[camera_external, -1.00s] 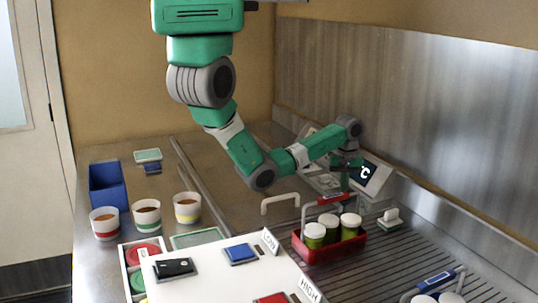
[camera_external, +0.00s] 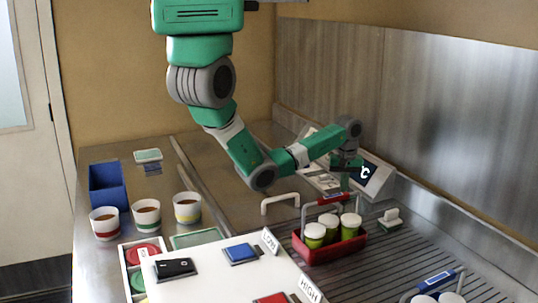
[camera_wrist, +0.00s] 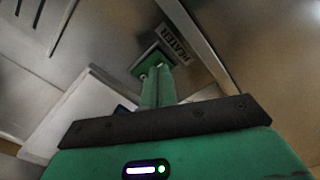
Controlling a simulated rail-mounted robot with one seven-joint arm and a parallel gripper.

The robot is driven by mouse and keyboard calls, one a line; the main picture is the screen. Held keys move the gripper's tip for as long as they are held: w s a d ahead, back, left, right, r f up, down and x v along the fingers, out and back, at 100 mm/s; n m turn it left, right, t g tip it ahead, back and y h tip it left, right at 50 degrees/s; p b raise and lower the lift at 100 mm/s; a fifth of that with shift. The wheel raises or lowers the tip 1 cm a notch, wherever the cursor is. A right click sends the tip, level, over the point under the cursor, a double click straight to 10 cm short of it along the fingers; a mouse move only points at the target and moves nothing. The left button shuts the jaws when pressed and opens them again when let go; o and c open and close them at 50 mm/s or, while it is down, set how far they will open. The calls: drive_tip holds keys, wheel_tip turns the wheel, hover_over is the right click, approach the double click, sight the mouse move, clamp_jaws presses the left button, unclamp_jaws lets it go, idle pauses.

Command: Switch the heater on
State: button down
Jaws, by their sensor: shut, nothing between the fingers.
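In the wrist view a plate lettered HEATER (camera_wrist: 174,44) lies on a metal surface. Beside it is a small dark green square plate (camera_wrist: 143,65), whose middle is covered by my fingertips. My gripper (camera_wrist: 158,75) is shut and empty, with its green fingers together and their tips over or against that plate; I cannot tell whether they touch. The switch's own position is hidden. In the external view my gripper (camera_external: 346,186) is small and low, beside a tilted display marked °C (camera_external: 367,173). The heater label cannot be made out there.
A red carrier (camera_external: 332,252) with green, white-lidded jars stands in front of my gripper. A pale handle (camera_external: 280,198) is to its left, and a small green-and-white block (camera_external: 390,219) to its right. The metal back wall (camera_external: 450,125) rises behind. Cups and a white board stand at the left front.

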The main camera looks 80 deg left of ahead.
drive_tip(key=shift+f+b, duration=0.35)
drive_tip(key=shift+f, duration=0.65)
idle(0.8)
drive_tip(key=shift+r, duration=0.1)
wheel_tip(320, 180, up, 7)
drive_tip(key=p, duration=0.7)
drive_tip(key=shift+p, duration=0.4)
